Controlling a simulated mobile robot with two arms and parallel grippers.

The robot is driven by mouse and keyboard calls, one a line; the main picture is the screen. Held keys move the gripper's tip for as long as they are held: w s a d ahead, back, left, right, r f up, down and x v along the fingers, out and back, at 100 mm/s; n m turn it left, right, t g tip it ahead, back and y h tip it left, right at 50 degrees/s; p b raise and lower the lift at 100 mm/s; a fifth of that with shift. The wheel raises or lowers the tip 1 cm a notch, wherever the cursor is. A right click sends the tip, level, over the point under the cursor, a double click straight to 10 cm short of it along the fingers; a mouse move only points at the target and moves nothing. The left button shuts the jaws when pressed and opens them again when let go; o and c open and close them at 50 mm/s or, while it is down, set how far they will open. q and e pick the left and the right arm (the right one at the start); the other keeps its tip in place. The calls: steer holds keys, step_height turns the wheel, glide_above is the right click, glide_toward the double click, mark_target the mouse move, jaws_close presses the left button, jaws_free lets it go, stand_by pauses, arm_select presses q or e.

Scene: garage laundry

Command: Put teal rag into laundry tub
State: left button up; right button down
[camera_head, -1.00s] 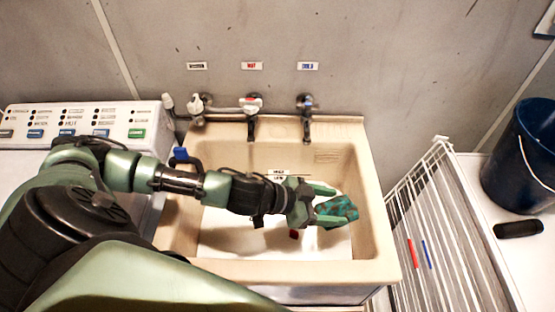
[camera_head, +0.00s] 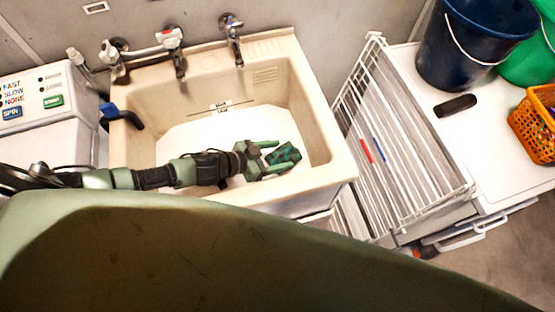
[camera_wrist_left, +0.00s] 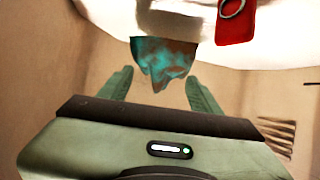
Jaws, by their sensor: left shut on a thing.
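The teal rag (camera_head: 285,156) is a small crumpled cloth with darker patches. My left gripper (camera_head: 271,157) is shut on it and holds it over the open basin of the beige laundry tub (camera_head: 322,100), inside the rim as seen from above. In the left wrist view the rag (camera_wrist_left: 164,58) hangs between and beyond the two green fingers. I cannot tell whether the rag touches the tub's bottom. My right gripper is not in view.
Taps (camera_head: 232,38) stand along the tub's back edge. A white wire rack (camera_head: 400,150) is right of the tub. A dark blue bucket (camera_head: 460,50) and an orange basket (camera_head: 535,125) stand farther right. A red piece (camera_wrist_left: 236,22) shows in the wrist view.

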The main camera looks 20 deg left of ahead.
mark_target(271, 163)
arm_select(q)
steer(key=shift+f+b, duration=0.3)
steer(key=shift+f, duration=1.5)
steer(key=shift+f+b, duration=0.4)
steer(key=shift+f, duration=0.2)
steer(key=o, duration=1.4)
steer(key=shift+r, duration=0.25)
steer(key=v, duration=1.2)
steer(key=shift+r, duration=0.3)
